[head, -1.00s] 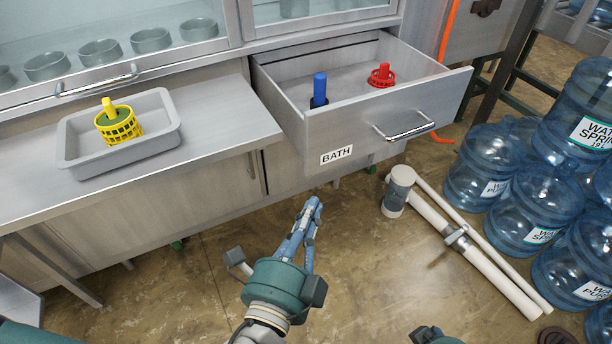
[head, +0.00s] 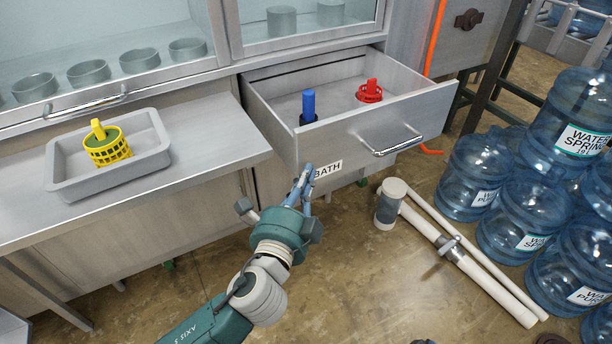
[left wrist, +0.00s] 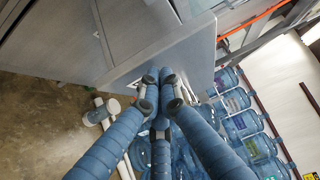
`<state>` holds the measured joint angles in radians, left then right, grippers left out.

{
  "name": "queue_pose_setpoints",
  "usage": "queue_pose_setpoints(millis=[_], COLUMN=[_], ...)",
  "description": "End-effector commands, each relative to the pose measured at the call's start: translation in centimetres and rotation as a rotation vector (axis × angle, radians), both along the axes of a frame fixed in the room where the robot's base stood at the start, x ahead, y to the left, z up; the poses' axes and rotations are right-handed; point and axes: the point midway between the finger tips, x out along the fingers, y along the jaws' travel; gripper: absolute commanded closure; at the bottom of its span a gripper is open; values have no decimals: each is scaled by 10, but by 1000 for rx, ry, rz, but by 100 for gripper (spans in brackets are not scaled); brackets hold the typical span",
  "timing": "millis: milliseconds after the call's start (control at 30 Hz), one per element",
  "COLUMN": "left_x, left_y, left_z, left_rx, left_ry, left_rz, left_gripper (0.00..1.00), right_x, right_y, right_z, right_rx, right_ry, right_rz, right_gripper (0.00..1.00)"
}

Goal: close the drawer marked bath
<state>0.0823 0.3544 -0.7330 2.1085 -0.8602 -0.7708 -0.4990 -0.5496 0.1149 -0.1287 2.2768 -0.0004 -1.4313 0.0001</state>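The grey metal drawer (head: 348,138) marked BATH stands pulled out below the glass cabinet in the head view. Its bar handle (head: 392,146) is on the front, and its BATH label (head: 329,170) is partly hidden by my fingers. Inside stand a blue-handled item (head: 308,105) and a red basket (head: 369,94). My left gripper (head: 304,176) is at the drawer front's lower left, fingers together and seemingly empty. In the left wrist view its fingertips (left wrist: 158,82) overlap the drawer front (left wrist: 190,58); contact cannot be told. My right gripper is not clearly visible.
A grey tray (head: 70,185) with a yellow basket (head: 108,150) sits on the counter (head: 215,150) at left. White pipes (head: 470,262) lie on the floor at right, beside large blue water jugs (head: 512,222). An orange hose (head: 434,40) hangs behind the drawer.

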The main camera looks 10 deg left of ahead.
Motion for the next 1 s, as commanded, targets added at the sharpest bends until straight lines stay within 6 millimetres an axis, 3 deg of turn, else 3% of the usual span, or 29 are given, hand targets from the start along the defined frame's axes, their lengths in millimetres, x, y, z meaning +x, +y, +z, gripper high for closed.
queue_pose_setpoints(millis=[367, 433, 600, 1000], left_x=[6, 16, 37, 39], left_y=[5, 11, 27, 29], left_z=[1, 2, 2, 1], left_rx=[3, 5, 4, 0], left_ry=[-1, -2, -2, -1], left_rz=[2, 2, 3, 1], left_gripper=[100, 100, 100, 100], right_x=[2, 0, 2, 3], right_y=[0, 0, 1, 1], right_z=[4, -12, -30, -33], right_rx=[1, -2, -1, -1], right_ry=[-8, 13, 18, 17], right_rz=[0, 2, 4, 3], right_gripper=[27, 27, 27, 27])
